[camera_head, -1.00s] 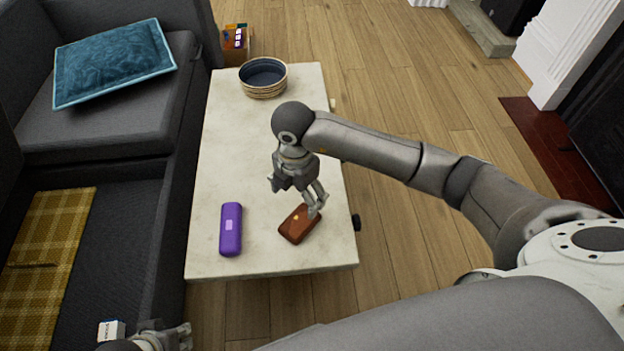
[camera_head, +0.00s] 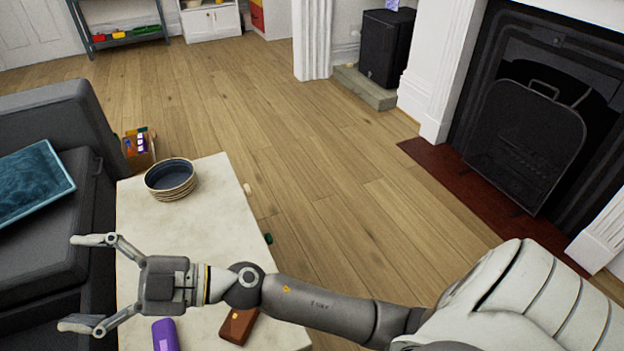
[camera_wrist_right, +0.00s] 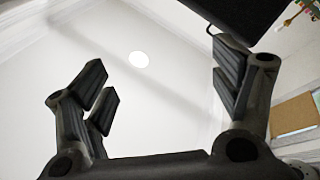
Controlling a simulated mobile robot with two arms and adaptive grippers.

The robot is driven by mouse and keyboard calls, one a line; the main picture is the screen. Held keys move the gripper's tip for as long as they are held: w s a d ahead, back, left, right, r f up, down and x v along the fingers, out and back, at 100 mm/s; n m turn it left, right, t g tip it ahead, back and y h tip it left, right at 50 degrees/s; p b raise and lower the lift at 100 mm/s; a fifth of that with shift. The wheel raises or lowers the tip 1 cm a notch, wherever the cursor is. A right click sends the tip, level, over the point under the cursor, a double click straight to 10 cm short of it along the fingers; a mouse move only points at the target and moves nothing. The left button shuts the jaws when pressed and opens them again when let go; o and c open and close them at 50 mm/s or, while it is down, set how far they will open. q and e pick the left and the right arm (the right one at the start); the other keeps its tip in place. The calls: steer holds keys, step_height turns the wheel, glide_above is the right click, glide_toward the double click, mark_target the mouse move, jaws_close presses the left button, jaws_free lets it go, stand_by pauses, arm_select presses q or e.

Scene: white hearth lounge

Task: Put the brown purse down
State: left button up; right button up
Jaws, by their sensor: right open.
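The brown purse (camera_head: 238,325) lies on the pale coffee table (camera_head: 215,215), near its front right, partly hidden behind my right forearm. My right gripper (camera_head: 82,283) is open and empty, its fingers spread and pointing left, above the table's left edge and apart from the purse. In the right wrist view my open right gripper (camera_wrist_right: 165,95) shows its fingers wide apart with nothing between them, against the white ceiling. My left gripper does not show now.
A purple case (camera_head: 165,335) lies on the table left of the purse. A bowl (camera_head: 170,179) stands at the table's far end. A grey sofa (camera_head: 60,120) with a blue cushion (camera_head: 30,183) is at left. Open wooden floor (camera_head: 330,150) lies right of the table, before the fireplace (camera_head: 530,140).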

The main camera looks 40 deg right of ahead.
steer(key=w+d+m+t+h, duration=0.4)
steer(key=d+m+t+h, duration=0.3)
steer(key=d+m+t, duration=0.15)
steer(key=d+f+m+g+h, duration=0.4)
steer(key=d+f+m+h, duration=0.5)
steer(key=d+f+h, duration=0.45)
steer(key=s+d+f+g+y, duration=0.1)
steer(key=s+f+g, duration=0.5)
steer(key=s+f, duration=0.3)
steer(key=s+d+f+g+y, duration=0.1)
steer(key=s+f+g, duration=0.5)
steer(key=s, duration=0.7)
step_height(320, 180, down, 3)
steer(key=shift+s+d+r, duration=0.1)
steer(key=shift+s+d, duration=0.05)
steer(key=shift+d, duration=0.4)
steer(key=shift+s, duration=0.1)
